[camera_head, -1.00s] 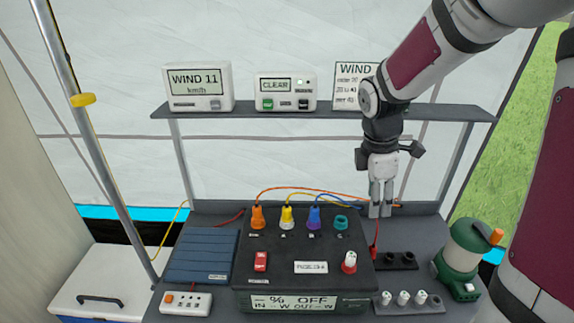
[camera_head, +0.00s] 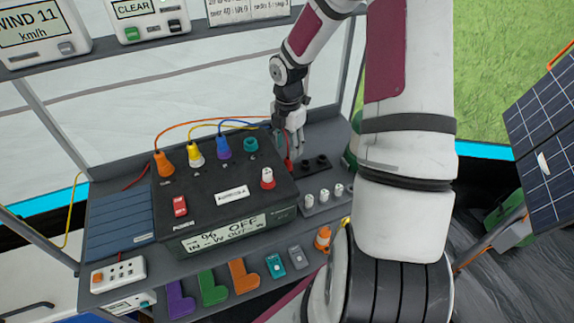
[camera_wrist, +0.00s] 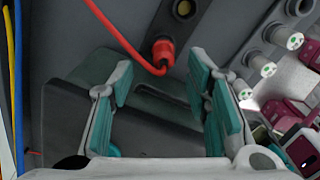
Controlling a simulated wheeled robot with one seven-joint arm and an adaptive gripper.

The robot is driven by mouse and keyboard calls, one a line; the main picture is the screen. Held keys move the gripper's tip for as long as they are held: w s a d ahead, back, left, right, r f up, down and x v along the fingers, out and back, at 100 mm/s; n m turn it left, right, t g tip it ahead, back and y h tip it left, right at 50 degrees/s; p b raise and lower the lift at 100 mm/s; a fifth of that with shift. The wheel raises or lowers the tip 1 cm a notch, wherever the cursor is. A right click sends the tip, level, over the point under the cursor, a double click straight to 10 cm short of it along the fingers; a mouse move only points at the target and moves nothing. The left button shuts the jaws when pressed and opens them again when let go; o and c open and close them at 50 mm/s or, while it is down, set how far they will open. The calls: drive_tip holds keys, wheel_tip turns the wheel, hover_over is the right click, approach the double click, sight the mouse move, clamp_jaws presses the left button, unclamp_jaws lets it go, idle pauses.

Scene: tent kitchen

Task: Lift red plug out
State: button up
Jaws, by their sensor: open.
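The red plug (camera_wrist: 163,52) with its red cable sits upright in the dark socket block; in the head view the plug (camera_head: 289,165) shows at the block's left end. My gripper (camera_wrist: 160,78) is open and empty, with teal pads on both fingers. In the wrist view the plug lies beyond the fingertips, roughly between their lines, and no finger touches it. In the head view my gripper (camera_head: 294,148) is close above and behind the plug. The socket block (camera_head: 312,163) has dark empty-looking sockets to the right of the plug.
The black power box (camera_head: 215,205) with orange, yellow, blue and teal plugs stands left of the block. A rack of white-capped pegs (camera_head: 322,198) is in front of it. A green lantern (camera_head: 352,150) is partly hidden behind my arm. A shelf with signs runs above.

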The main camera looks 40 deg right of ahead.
sight(288, 156)
drive_tip(key=shift+s+a+f, duration=0.1)
drive_tip(key=shift+s+f, duration=0.05)
drive_tip(key=shift+f, duration=1.4)
drive_tip(key=shift+s+a+f, duration=0.1)
drive_tip(key=shift+s+f, duration=0.05)
drive_tip(key=shift+f, duration=1.35)
clamp_jaws()
